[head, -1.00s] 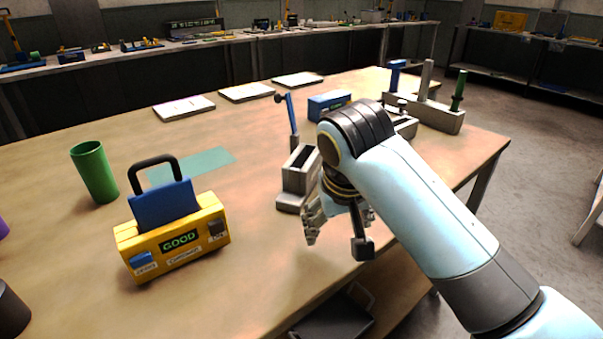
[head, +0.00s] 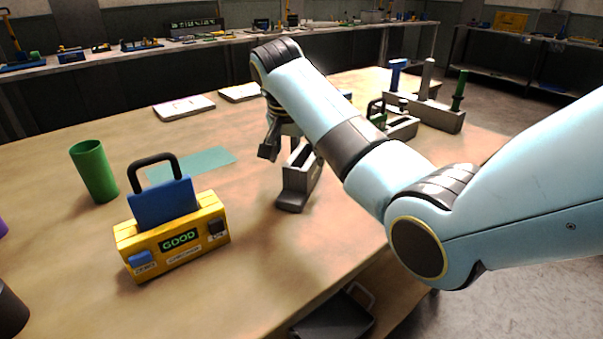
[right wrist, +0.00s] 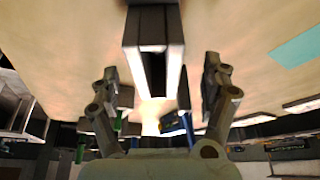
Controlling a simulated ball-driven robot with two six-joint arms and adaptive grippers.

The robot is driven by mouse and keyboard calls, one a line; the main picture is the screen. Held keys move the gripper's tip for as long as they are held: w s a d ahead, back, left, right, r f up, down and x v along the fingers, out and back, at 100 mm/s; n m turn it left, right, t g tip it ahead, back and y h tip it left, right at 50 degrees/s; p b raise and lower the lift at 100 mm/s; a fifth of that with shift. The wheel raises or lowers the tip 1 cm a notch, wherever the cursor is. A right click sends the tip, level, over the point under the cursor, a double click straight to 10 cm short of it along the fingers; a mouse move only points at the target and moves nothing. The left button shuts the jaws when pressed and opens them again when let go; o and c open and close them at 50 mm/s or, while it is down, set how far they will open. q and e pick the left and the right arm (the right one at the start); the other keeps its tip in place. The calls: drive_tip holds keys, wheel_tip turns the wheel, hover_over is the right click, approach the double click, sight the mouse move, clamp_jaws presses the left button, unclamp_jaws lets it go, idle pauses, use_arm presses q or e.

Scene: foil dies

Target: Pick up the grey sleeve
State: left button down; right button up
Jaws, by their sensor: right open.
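A plain grey upright piece (head: 427,80) stands in the grey rack at the far right of the table, between a blue and a green one. A dark grey cylinder (head: 12,312) is cut off by the lower left edge. I cannot tell which of these is the grey sleeve. In the right wrist view my right gripper (right wrist: 164,88) is open and empty, its fingers spread apart. In the head view it is mostly hidden behind my arm, near the grey slotted box (head: 302,178). That box also shows beyond the fingers in the wrist view (right wrist: 153,48). My left gripper is out of view.
A yellow checker (head: 172,238) reading GOOD holds a blue block with a black handle. The grey rack (head: 440,116) stands right, behind my arm. The front middle table is clear.

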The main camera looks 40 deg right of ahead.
drive_tip(key=x, duration=0.4)
drive_tip(key=shift+d+f, duration=0.25)
drive_tip(key=shift+s, duration=0.1)
drive_tip(key=shift+c, duration=0.4)
drive_tip(key=c, duration=1.4)
